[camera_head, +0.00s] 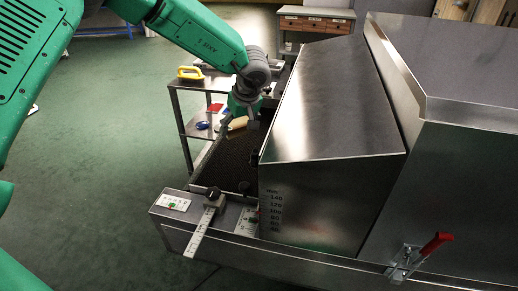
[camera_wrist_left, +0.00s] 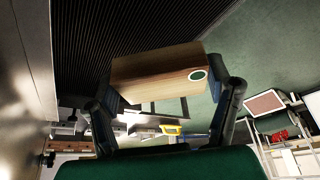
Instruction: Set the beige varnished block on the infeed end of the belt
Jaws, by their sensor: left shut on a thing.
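The beige varnished block (camera_wrist_left: 155,76) is held in my left gripper (camera_wrist_left: 162,80); it has wood grain and a round green mark on one face. In the head view the block (camera_head: 237,124) shows as a small pale piece beside my left gripper (camera_head: 243,112). The gripper is shut on it, with one finger at each end. The dark ribbed belt (camera_head: 232,158) runs beside the metal hood, and also lies behind the block in the wrist view (camera_wrist_left: 130,25). I cannot tell whether the block touches the belt. My right gripper is not in view.
The steel dryer hood (camera_head: 325,110) stands close right of the belt. A clamp with a scale (camera_head: 205,222) sits at the near edge. A side table (camera_head: 190,102) with a yellow-handled tool (camera_head: 190,72) stands behind. A red-handled latch (camera_head: 430,246) is at front right.

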